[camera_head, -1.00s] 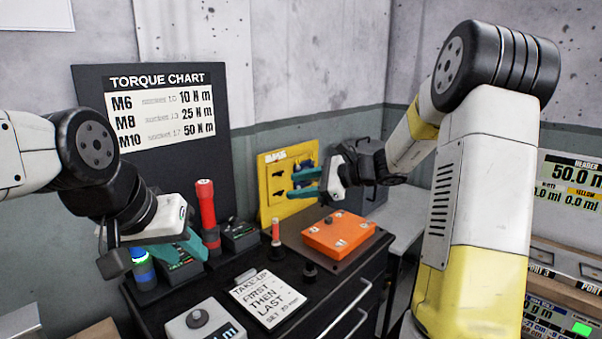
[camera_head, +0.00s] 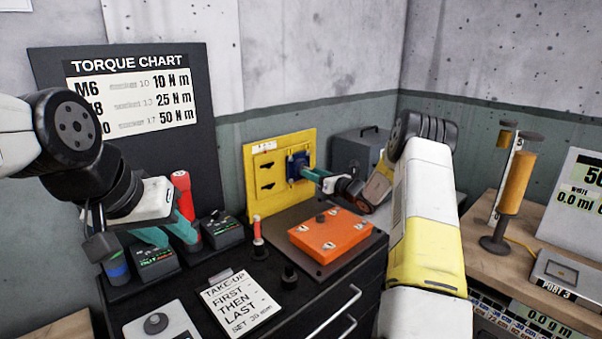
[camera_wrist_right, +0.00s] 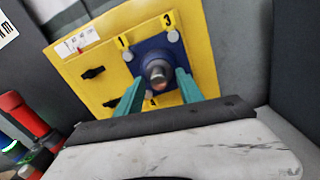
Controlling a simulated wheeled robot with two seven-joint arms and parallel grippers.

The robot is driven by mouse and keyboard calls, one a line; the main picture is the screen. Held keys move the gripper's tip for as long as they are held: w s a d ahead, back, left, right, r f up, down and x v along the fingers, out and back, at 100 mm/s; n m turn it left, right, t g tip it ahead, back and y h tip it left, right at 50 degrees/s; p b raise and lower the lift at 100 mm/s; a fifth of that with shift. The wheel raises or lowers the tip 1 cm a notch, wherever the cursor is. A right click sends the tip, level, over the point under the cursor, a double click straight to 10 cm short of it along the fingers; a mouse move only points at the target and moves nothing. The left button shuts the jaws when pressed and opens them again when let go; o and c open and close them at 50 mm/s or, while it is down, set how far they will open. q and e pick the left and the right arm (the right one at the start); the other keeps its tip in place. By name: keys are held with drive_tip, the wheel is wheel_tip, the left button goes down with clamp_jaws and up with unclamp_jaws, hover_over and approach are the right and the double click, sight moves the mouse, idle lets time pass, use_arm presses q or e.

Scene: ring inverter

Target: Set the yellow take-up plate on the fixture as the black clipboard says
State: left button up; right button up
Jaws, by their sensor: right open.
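A yellow plate (camera_head: 258,195) stands upright at the back of the bench, with black slotted marks and a blue square block (camera_head: 292,160) on it. The right wrist view shows the plate (camera_wrist_right: 85,62) with numbers 1 and 3, and the blue block (camera_wrist_right: 147,52) with corner bolts and a grey central stud (camera_wrist_right: 157,73). My right gripper (camera_wrist_right: 160,80) is open, its teal fingers on either side of the stud; contact is unclear. My left gripper (camera_head: 168,232) looks open and empty above the drivers. A clipboard sheet (camera_head: 240,300) reads "TAKE-UP FIRST THEN LAST"; its bottom line is small.
An orange plate (camera_head: 330,232) lies on the bench's dark mat. A red-handled tool (camera_head: 181,190), small dark units (camera_head: 222,230) and a grey button box (camera_head: 160,325) stand left. A grey case (camera_head: 355,150) is behind my right arm. A wooden bench (camera_head: 515,235) is at right.

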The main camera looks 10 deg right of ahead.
drive_tip(key=shift+x, duration=1.1)
drive_tip(key=shift+c, duration=0.2)
drive_tip(key=shift+a, duration=0.1)
clamp_jaws()
idle(0.4)
